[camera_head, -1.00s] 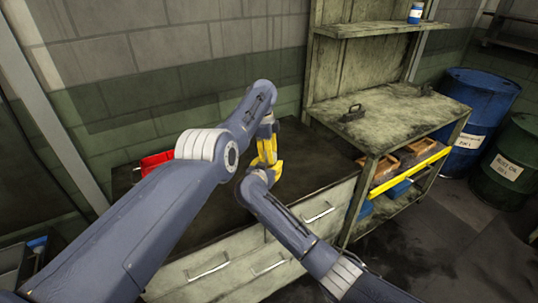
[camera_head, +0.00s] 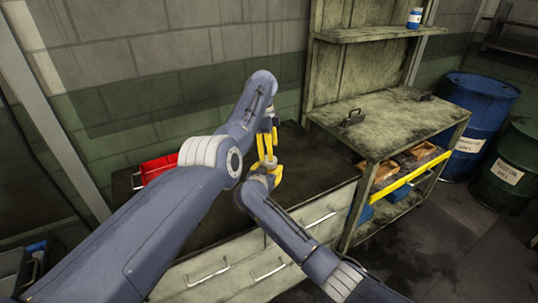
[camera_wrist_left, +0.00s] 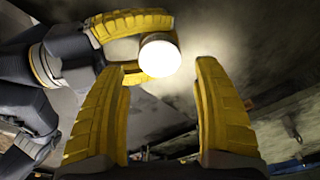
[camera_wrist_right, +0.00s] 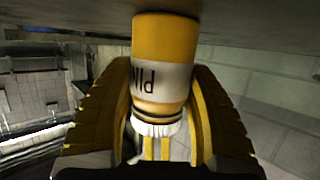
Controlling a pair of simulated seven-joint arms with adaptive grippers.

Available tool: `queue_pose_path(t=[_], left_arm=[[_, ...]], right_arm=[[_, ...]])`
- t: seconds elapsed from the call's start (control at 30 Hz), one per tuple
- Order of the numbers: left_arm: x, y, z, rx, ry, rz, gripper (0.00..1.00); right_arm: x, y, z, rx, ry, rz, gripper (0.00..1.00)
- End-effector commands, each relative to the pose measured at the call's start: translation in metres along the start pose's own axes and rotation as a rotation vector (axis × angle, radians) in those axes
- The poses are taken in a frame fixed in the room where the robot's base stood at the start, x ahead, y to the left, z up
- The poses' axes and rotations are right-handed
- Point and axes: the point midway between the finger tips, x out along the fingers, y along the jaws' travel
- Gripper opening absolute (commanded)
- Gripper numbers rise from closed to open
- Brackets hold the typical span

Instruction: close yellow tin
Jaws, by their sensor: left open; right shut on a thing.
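The yellow tin (camera_wrist_right: 164,45) shows in the right wrist view, with a pale lettered band and a ridged white cap (camera_wrist_right: 155,127) at one end. My right gripper (camera_head: 266,168) is shut around it. The left wrist view shows the right gripper's yellow fingers around the tin, with the bright white cap (camera_wrist_left: 160,54) facing that camera. My left gripper (camera_wrist_left: 161,75) is open there, its fingertips below the cap with a gap between them. In the head view the left gripper (camera_head: 267,138) hangs just above the right one. I cannot tell how tightly the cap sits.
Both grippers are above a dark-topped drawer bench (camera_head: 310,160). A red box (camera_head: 157,167) lies at its left, partly behind my left arm. A shelf unit (camera_head: 385,118) stands at the right, with blue (camera_head: 482,105) and green (camera_head: 512,160) drums beyond.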

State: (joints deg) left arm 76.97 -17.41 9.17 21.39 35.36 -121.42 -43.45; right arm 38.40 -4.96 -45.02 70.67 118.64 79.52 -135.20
Motion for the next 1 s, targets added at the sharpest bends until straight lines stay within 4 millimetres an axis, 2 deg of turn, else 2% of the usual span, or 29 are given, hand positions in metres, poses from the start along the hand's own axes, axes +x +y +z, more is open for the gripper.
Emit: queue_pose_path(t=[0.3, 0.4, 0.53, 0.83, 1.0], left_arm=[[-0.002, 0.0, 0.0, 0.0, -0.001, 0.0, 0.67], [-0.002, 0.0, 0.0, 0.0, -0.001, 0.0, 0.82], [-0.002, 0.0, 0.0, 0.0, -0.001, 0.0, 0.95], [-0.003, 0.0, 0.0, 0.0, -0.001, 0.0, 0.95], [-0.017, -0.001, -0.001, 0.0, 0.0, -0.002, 0.95]], right_arm=[[0.0, 0.0, 0.002, 0.0, -0.003, 0.0, 0.0], [0.0, 0.0, 0.002, 0.0, -0.003, 0.0, 0.0], [0.0, 0.0, 0.002, 0.0, -0.003, 0.0, 0.0], [0.0, 0.0, 0.002, 0.0, -0.003, 0.0, 0.0], [0.0, 0.0, 0.002, 0.0, -0.003, 0.0, 0.0]])
